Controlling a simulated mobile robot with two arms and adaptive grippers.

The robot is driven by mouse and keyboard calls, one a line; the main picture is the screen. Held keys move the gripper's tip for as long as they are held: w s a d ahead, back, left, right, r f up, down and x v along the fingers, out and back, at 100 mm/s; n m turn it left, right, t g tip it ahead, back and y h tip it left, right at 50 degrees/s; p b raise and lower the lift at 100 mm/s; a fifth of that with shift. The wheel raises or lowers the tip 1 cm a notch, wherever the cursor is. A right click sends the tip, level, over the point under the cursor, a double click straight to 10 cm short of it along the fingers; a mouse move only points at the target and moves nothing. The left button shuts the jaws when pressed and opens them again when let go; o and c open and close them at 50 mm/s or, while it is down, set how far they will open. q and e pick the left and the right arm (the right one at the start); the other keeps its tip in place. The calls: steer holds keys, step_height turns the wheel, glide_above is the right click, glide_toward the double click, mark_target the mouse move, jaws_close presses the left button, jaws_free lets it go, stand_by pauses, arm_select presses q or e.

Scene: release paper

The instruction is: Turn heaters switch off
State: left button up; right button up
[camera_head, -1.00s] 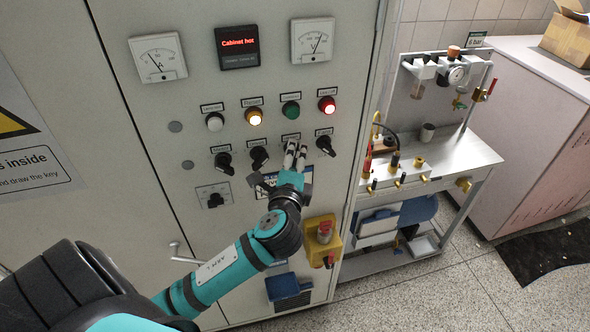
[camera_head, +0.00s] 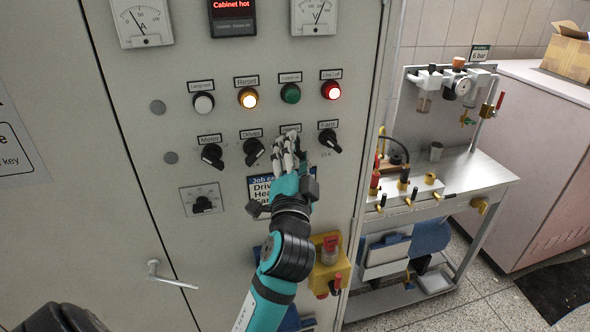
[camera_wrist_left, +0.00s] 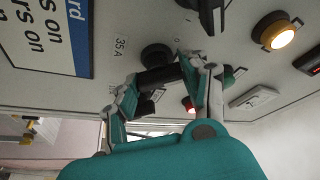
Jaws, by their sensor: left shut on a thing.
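The heaters switch is the third black rotary knob in the cabinet's lower row, between the Drives switch (camera_head: 254,151) and the Fans switch (camera_head: 329,140). In the head view my left gripper (camera_head: 287,147) covers it, and its label above is partly hidden. In the left wrist view the black handle of the heaters switch (camera_wrist_left: 160,76) lies between the fingers of my left gripper (camera_wrist_left: 166,88), which is shut on it. Its exact turn angle is hard to read. The Motor switch (camera_head: 212,155) is further left. My right gripper is not in view.
Above are a white lamp (camera_head: 203,103), a lit amber lamp (camera_head: 248,98), a green lamp (camera_head: 290,93) and a lit red lamp (camera_head: 331,90). The display (camera_head: 233,16) reads "Cabinet hot". A yellow emergency-stop box (camera_head: 342,267) is below my gripper. A metal bench (camera_head: 465,172) stands right.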

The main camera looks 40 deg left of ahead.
mark_target(295, 98)
arm_select(q)
steer(key=shift+f+n+y+b, duration=0.2)
steer(key=shift+n+y+b, duration=0.2)
steer(key=shift+n+b, duration=0.55)
steer(key=o, duration=1.2)
steer(key=shift+r, duration=0.1)
steer(key=shift+c, duration=0.2)
step_height(295, 98, up, 10)
